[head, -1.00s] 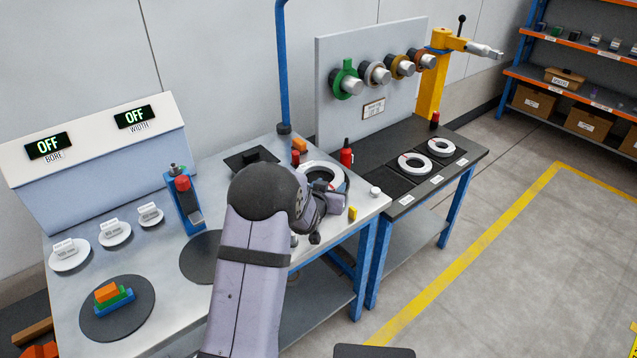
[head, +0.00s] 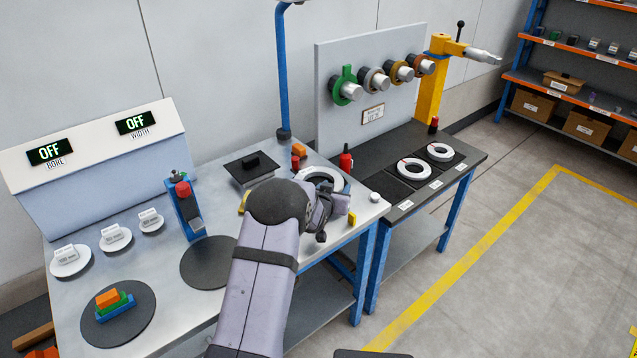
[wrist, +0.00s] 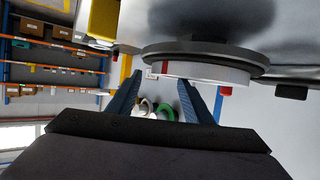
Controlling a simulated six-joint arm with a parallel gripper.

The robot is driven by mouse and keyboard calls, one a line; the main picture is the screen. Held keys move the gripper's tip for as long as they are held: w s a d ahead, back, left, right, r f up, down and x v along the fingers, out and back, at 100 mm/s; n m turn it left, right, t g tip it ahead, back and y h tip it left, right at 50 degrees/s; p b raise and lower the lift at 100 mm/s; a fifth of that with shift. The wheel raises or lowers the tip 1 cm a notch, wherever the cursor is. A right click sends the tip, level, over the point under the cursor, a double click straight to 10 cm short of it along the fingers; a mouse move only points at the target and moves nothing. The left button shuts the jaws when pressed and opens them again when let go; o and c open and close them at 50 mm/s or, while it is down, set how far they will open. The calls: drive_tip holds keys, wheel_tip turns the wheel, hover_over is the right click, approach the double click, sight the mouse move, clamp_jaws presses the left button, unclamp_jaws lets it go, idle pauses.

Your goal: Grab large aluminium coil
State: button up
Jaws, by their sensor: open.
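A white ring-shaped coil (head: 322,175) lies at the right end of the steel bench, partly hidden behind my wrist. In the wrist view the coil (wrist: 215,73) shows edge-on as a pale band with a red mark, against a dark grey disc (wrist: 205,50). My gripper (head: 338,203) is beside the coil at its near side. In the wrist view my gripper (wrist: 159,84) is open, with its two blue fingers apart and the coil's left part beyond the gap between the tips. I cannot tell whether a finger touches it.
Two smaller white coils (head: 414,169) and (head: 440,152) lie on the dark side table. A red bottle (head: 345,160), a yellow block (head: 352,219) and a black lidded box (head: 250,168) stand near the coil. A blue post (head: 283,90) rises behind. A dark round pad (head: 208,262) is bare.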

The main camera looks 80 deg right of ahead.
drive_tip(key=shift+x, duration=1.3)
clamp_jaws()
